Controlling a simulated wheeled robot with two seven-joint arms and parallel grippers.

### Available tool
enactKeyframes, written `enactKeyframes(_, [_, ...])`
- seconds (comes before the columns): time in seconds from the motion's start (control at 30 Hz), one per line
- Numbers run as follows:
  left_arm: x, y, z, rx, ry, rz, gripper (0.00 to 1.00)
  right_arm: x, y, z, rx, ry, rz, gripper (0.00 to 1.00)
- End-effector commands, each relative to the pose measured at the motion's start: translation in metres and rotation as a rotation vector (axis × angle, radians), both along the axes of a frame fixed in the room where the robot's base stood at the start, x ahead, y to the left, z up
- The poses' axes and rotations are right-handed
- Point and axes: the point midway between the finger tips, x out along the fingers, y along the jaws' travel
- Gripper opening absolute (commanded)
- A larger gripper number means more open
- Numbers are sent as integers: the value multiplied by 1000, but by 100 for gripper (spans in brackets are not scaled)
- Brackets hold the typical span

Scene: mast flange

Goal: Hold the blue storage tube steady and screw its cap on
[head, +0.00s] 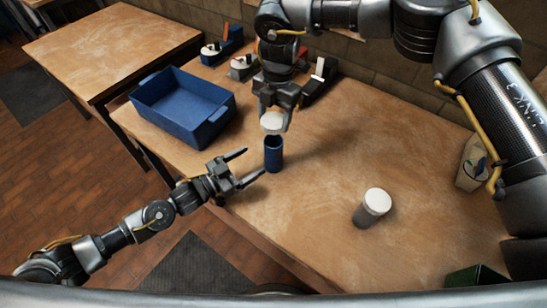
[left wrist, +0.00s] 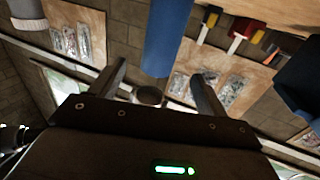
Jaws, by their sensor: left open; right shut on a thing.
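The blue storage tube (head: 273,156) stands upright on the wooden table in the head view. It also shows in the left wrist view (left wrist: 166,38), beyond and between the open fingers. My left gripper (head: 254,165) is open beside the tube, with its fingers pointing toward it. My right gripper (head: 274,112) is shut on the white cap (head: 272,122) and holds it just above the tube's top. Whether the cap touches the tube's rim I cannot tell.
A blue bin (head: 183,105) stands at the table's left. A grey jar with a white lid (head: 372,207) stands at the right front. Several small holders with coloured parts line the back, one of them blue (head: 222,46).

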Motion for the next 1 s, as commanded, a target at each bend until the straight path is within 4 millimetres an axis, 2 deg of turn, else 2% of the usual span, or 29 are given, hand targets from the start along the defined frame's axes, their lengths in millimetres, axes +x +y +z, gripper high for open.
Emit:
enactKeyframes(0.4, [42,-58,1,-1,-2,-1,76,0,0,0,0,0,0,37])
enactKeyframes(0.6, [58,-80,1,-1,-1,0,76,0,0,0,0,0,0,37])
enactKeyframes(0.8, [66,-91,1,-1,-1,0,76,0,0,0,0,0,0,37])
enactKeyframes(1.0, [67,-92,1,1,-1,0,76,0,0,0,0,0,0,37])
